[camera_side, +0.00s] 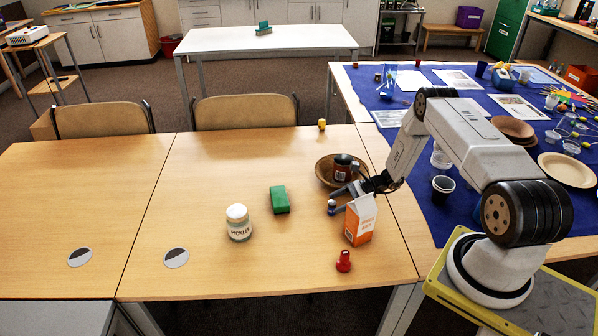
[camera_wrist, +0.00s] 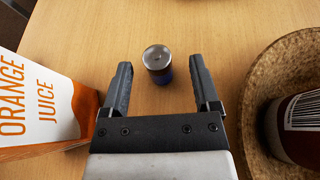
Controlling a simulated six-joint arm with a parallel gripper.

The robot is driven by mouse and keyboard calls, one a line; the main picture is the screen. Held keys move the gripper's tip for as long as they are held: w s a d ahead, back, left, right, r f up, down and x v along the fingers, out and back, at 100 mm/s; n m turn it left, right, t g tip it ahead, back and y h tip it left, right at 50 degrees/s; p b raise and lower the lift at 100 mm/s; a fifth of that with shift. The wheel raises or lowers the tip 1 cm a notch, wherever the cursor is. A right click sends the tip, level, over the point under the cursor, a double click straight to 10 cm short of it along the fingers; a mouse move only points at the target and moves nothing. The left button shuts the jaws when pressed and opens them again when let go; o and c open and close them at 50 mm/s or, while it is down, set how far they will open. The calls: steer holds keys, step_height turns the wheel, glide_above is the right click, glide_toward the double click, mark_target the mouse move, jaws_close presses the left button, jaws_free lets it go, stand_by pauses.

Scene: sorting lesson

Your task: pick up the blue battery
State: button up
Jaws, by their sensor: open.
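The blue battery (camera_wrist: 158,64) stands upright on the table, a small cylinder with a silver top and a dark blue side. In the side view the battery (camera_side: 332,207) is just left of the orange juice carton. My gripper (camera_wrist: 163,84) is open and empty. Its two fingers reach along either side of the battery's place, with the battery near the fingertips and apart from both. In the side view my gripper (camera_side: 334,200) is low over the table beside the battery.
An orange juice carton (camera_side: 360,220) stands close on one side. A wooden bowl (camera_wrist: 248,120) holding a dark jar (camera_wrist: 300,125) is close on the other. A pickle jar (camera_side: 238,224), green block (camera_side: 279,199), red object (camera_side: 343,262) and small yellow object (camera_side: 322,125) are farther off. The table's left is clear.

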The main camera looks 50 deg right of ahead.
mark_target(326, 214)
steer(key=shift+x, duration=2.05)
steer(key=shift+a+r, duration=0.1)
jaws_close()
steer(key=shift+r, duration=0.1)
step_height(326, 214, up, 10)
